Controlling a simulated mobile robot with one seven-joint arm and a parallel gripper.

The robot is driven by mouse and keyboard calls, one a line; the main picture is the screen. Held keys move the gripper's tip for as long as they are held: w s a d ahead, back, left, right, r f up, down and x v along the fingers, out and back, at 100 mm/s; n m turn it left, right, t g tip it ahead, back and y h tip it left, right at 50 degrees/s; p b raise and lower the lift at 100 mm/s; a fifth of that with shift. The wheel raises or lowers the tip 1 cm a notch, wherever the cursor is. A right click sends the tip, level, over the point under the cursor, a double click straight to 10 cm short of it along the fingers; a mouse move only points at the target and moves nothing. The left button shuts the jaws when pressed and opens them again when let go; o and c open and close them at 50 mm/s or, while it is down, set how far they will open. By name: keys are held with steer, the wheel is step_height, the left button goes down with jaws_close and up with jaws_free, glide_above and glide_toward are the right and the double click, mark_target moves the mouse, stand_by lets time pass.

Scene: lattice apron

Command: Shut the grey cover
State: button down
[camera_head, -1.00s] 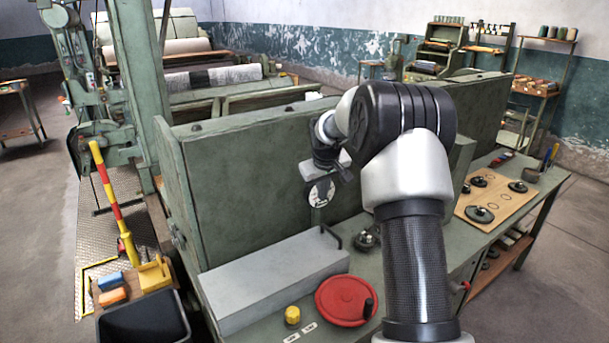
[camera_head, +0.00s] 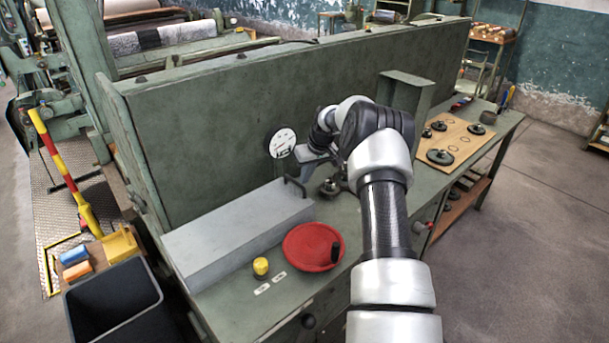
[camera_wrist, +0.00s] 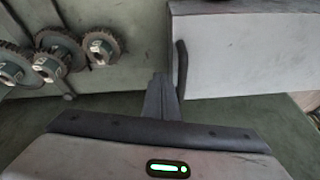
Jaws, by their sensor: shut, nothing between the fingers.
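The grey cover (camera_head: 235,228) is a long, light grey box lying along the foot of the green panel in the head view. A dark handle (camera_head: 297,187) stands at its right end. My gripper (camera_head: 306,160) is close to that end, its fingertips partly hidden in this view. In the wrist view the closed, empty fingers of my gripper (camera_wrist: 160,85) point toward the handle (camera_wrist: 181,68), just beside it. Whether they touch it I cannot tell. The cover (camera_wrist: 240,55) fills the upper right there. Several toothed gears (camera_wrist: 62,50) show uncovered at the left.
A red disc with a black knob (camera_head: 307,248) and a yellow knob (camera_head: 261,267) sit in front of the cover. A white dial (camera_head: 281,143) is on the green panel (camera_head: 210,125). A wooden board (camera_head: 455,145) with black parts lies at the right.

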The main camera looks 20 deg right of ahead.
steer(key=v, duration=1.7)
steer(key=s+a+r, duration=0.5)
steer(key=a+r, duration=0.5)
steer(key=r, duration=0.1)
steer(key=s+a+r+t+h+p, duration=0.1)
steer(key=s+a+r, duration=0.25)
steer(key=s, duration=0.35)
steer(key=s+a+r+m+p, duration=0.1)
steer(key=s+a+r, duration=0.2)
steer(key=s+a, duration=0.3)
steer(key=s+a+r+t+h+p, duration=0.1)
steer(key=s+a+r, duration=0.2)
steer(key=s, duration=0.6)
steer(key=s+f, duration=0.5)
steer(key=s, duration=0.7)
steer(key=shift+s+d+y, duration=0.25)
steer(key=shift+s+y, duration=0.05)
